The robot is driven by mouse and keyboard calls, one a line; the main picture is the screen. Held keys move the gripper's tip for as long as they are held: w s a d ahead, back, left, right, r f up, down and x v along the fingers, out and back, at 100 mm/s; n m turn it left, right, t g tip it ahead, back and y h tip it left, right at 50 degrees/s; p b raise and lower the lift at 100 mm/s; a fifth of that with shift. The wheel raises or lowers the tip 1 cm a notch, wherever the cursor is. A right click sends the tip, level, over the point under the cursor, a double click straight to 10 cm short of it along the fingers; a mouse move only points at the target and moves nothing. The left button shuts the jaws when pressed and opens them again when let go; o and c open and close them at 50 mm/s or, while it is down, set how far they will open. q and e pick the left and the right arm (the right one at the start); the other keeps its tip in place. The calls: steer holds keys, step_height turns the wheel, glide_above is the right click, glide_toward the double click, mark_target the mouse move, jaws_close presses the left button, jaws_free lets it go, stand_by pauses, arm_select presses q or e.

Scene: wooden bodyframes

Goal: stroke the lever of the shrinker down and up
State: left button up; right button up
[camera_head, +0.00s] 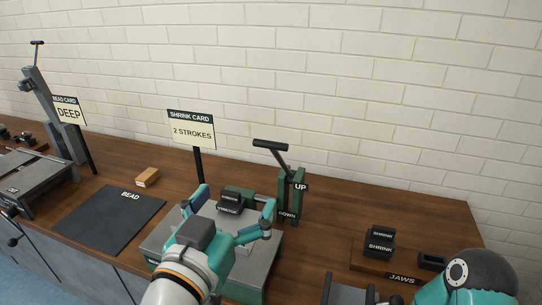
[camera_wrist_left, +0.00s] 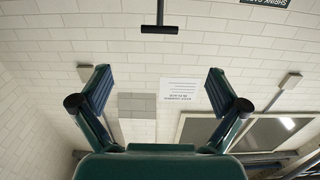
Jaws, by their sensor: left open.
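The shrinker (camera_head: 300,205) is a green machine on the wooden bench, with UP and DOWN labels on its post. Its lever (camera_head: 281,158) leans up and left from the post, near the UP label, and ends in a black crossbar handle (camera_head: 270,145). The handle also shows at the top of the left wrist view (camera_wrist_left: 159,29). My left gripper (camera_head: 233,206) is open and empty, in front of the shrinker and below and left of the handle, apart from it. It hides part of the machine. Of my right arm, only a teal and dark part shows at the bottom right.
The shrink card (camera_head: 191,130) reads 2 STROKES and stands left of the lever. Jaw blocks (camera_head: 380,243) sit on a wooden board at right. A black BEAD mat (camera_head: 108,220), a small wooden block (camera_head: 147,177) and the bead machine (camera_head: 50,110) are at left.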

mark_target(269, 147)
arm_select(q)
steer(key=p+x, duration=0.1)
steer(key=x, duration=1.5)
steer(key=shift+w+d+r+p, duration=0.1)
steer(key=shift+w+r+p, duration=0.15)
steer(key=shift+p, duration=0.1)
steer(key=shift+c, duration=0.2)
